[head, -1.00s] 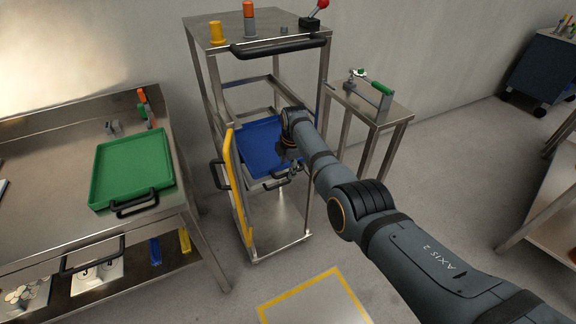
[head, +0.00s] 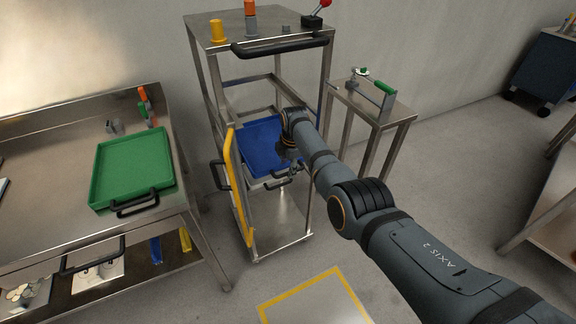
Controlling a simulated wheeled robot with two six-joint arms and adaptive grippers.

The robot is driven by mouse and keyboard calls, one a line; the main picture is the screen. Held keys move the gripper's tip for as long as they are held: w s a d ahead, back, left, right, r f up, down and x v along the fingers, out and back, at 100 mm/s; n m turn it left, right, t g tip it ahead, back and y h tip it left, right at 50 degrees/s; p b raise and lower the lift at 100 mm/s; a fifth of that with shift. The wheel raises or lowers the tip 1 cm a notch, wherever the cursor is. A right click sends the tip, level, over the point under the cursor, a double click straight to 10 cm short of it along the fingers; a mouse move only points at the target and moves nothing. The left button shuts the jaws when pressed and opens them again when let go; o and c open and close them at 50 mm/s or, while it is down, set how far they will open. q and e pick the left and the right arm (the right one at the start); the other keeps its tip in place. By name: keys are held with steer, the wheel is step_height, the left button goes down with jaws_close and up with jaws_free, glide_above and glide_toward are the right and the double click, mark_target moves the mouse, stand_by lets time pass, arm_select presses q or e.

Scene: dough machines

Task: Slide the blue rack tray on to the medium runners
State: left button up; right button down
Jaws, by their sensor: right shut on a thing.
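The blue rack tray (head: 262,150) sits inside the steel rack (head: 212,75), at about mid height, with its front end toward me. My right gripper (head: 291,170) is at the tray's front right, shut on the tray's dark front handle (head: 277,181). My wrist and forearm hide the tray's right side and part of the handle. The runners under the tray are too hidden to tell which ones bear it. My left gripper is not in view.
The rack's yellow-edged door (head: 236,185) stands open on the left. A green tray (head: 132,165) lies on the steel bench at left. A small steel stand (head: 372,104) with a clamp is right of the rack. Yellow-framed floor marking (head: 312,298) lies in front.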

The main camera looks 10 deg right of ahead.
steer(key=shift+r, duration=0.1)
jaws_free()
stand_by(0.4)
stand_by(0.6)
steer(key=shift+s+d+r+p, duration=0.1)
steer(key=shift+s+r+p, duration=0.1)
steer(key=shift+r+p, duration=1.3)
steer(key=shift+s+d+r+p, duration=0.2)
steer(key=shift+r+p, duration=0.55)
steer(key=shift+p, duration=1.45)
steer(key=shift+s+a+r+p, duration=0.1)
steer(key=shift+s+r+p, duration=0.15)
steer(key=shift+r+p, duration=1.25)
steer(key=shift+f+p, duration=0.3)
steer(key=shift+f, duration=0.1)
steer(key=shift+r, duration=0.25)
step_height(320, 180, up, 11)
steer(key=s, duration=0.2)
steer(key=shift+d+r, duration=0.15)
steer(key=shift+d, duration=0.2)
